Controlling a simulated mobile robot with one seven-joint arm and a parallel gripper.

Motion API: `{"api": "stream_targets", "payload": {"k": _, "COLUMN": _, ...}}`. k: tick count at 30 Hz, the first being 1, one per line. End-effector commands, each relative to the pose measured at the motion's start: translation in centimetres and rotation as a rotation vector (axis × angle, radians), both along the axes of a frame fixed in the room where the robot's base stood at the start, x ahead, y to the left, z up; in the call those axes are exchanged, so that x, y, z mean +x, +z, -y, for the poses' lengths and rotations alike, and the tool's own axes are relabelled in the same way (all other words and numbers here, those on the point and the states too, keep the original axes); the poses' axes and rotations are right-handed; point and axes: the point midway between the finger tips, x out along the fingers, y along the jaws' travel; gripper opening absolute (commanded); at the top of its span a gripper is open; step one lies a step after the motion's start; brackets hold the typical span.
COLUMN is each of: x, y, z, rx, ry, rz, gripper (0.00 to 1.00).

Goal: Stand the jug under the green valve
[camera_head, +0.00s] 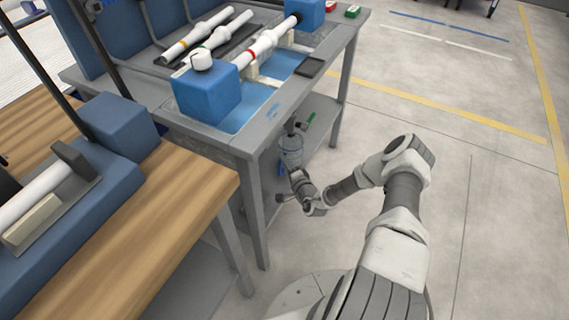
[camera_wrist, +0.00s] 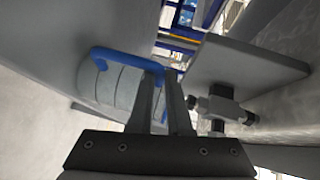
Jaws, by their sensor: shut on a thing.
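The pale grey jug (camera_head: 291,151) is under the grey workbench, above the lower shelf, and looks about upright in the head view. Its blue handle (camera_wrist: 128,60) shows in the wrist view, with the ribbed grey body (camera_wrist: 112,88) to the left. My gripper (camera_wrist: 161,82) is shut on the handle; it also shows in the head view (camera_head: 297,175), in front of the jug. The green valve (camera_head: 311,119) sits just above the jug, slightly right. A dark pipe fitting (camera_wrist: 221,107) is right of the fingers. I cannot tell whether the jug's base touches the shelf.
The workbench (camera_head: 255,137) carries blue blocks and white pipes. Its front leg (camera_head: 256,215) stands left of my gripper, and its lower shelf (camera_head: 318,127) runs behind. A wooden-topped table (camera_head: 185,190) is at left. The floor at right is clear.

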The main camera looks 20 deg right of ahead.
Motion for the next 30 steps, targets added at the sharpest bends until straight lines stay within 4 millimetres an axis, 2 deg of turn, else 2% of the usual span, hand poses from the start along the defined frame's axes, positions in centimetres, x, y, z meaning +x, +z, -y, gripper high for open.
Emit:
{"api": "stream_targets", "payload": {"k": 6, "x": 0.0, "y": -0.3, "z": 0.0, "rx": -0.001, "ry": 0.000, "rz": 0.000, "gripper": 0.00}}
{"api": "stream_targets", "payload": {"k": 7, "x": 0.0, "y": -0.3, "z": 0.0, "rx": 0.000, "ry": 0.000, "rz": 0.000, "gripper": 0.22}}
{"api": "stream_targets", "payload": {"k": 11, "x": 0.0, "y": -0.3, "z": 0.0, "rx": 0.000, "ry": 0.000, "rz": 0.000, "gripper": 0.45}}
{"api": "stream_targets", "payload": {"k": 22, "x": -0.1, "y": 0.2, "z": 0.1, "rx": 0.001, "ry": -0.001, "rz": 0.000, "gripper": 0.46}}
{"api": "stream_targets", "payload": {"k": 26, "x": -1.8, "y": 0.6, "z": 0.2, "rx": 0.001, "ry": -0.001, "rz": -0.003, "gripper": 0.46}}
{"api": "stream_targets", "payload": {"k": 30, "x": -4.8, "y": 1.2, "z": 0.6, "rx": 0.001, "ry": 0.000, "rz": -0.003, "gripper": 0.46}}
